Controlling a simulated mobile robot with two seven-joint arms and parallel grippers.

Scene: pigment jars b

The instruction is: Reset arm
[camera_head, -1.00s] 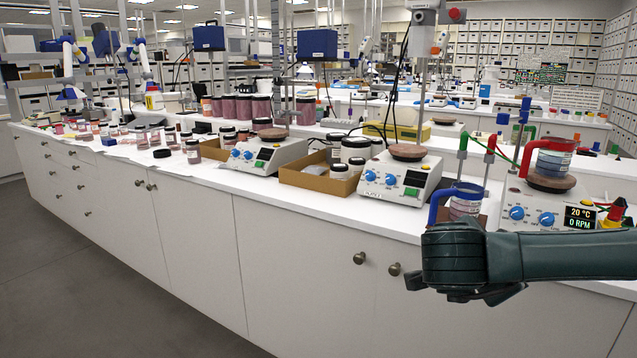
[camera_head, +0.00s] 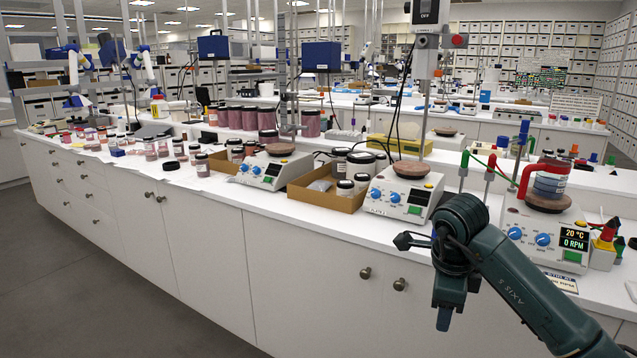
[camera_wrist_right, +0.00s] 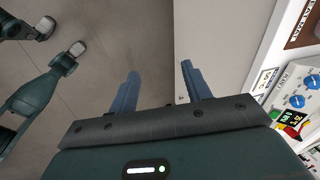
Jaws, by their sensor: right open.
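My right arm comes in from the lower right of the head view, bent at the wrist in front of the counter. My right gripper (camera_head: 443,318) hangs downward there, in front of the cabinet doors. In the right wrist view the two blue fingers of this gripper (camera_wrist_right: 160,72) stand apart, with only floor and cabinet edge between and beyond them. It is open and empty. My left gripper is not in view in the head camera.
The white counter (camera_head: 262,209) runs behind my right arm. It carries a hotplate stirrer (camera_head: 402,198), another with a red-handled jar (camera_head: 549,183), an open cardboard box (camera_head: 325,197) and many pigment jars. Grey floor (camera_head: 110,310) at left is clear.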

